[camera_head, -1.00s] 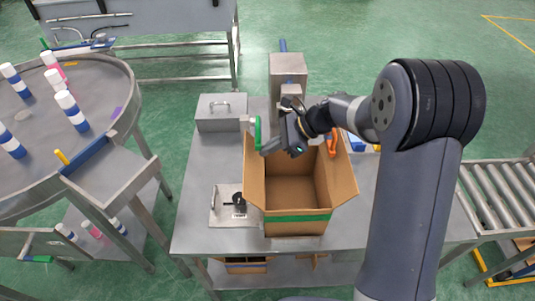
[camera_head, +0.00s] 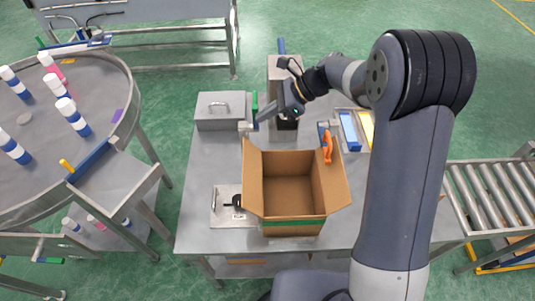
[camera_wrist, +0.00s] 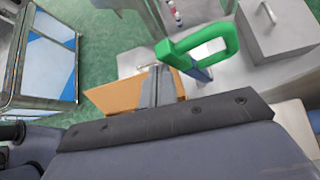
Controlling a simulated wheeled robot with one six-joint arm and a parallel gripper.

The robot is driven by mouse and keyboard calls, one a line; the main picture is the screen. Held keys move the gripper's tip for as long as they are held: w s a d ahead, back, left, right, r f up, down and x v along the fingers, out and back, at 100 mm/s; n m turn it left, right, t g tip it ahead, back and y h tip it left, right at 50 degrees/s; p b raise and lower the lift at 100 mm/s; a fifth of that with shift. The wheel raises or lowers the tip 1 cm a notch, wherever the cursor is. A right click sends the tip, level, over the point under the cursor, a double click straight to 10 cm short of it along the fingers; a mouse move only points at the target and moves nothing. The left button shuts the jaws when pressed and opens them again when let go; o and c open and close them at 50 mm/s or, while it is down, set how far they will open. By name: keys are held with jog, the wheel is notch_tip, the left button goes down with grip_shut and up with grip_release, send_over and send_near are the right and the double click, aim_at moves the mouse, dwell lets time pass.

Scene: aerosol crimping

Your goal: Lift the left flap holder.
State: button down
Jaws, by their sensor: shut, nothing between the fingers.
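The left flap holder (camera_head: 254,103) has a green handle and stands behind the left rear corner of the open cardboard box (camera_head: 253,190). In the wrist view its green loop handle (camera_wrist: 208,45) is close ahead, slightly right of my fingers, with a blue part below it. My gripper (camera_head: 259,119) is at the holder's lower right in the head view. In the wrist view my gripper (camera_wrist: 157,84) is shut and empty, with the handle beyond its tips. Whether the fingers touch the holder cannot be told.
An orange-handled holder (camera_head: 328,148) is at the box's right rear corner. A metal case (camera_head: 221,110) with a handle stands left of the green holder. A metal post (camera_head: 287,72) rises behind my wrist. A small plate fixture (camera_head: 227,206) lies left of the box.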

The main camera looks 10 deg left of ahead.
jog(key=w+a+r+m+g, duration=0.1)
jog(key=w+m+g, duration=0.1)
jog(key=w, duration=0.4)
jog(key=shift+w+a+g, duration=0.3)
jog(key=shift+w+g, duration=0.05)
jog(key=shift+g, duration=0.45)
jog(key=shift+w+r+m, duration=0.15)
jog(key=shift+r+m, duration=0.05)
jog(key=shift+m, duration=0.1)
jog(key=shift+r, duration=0.1)
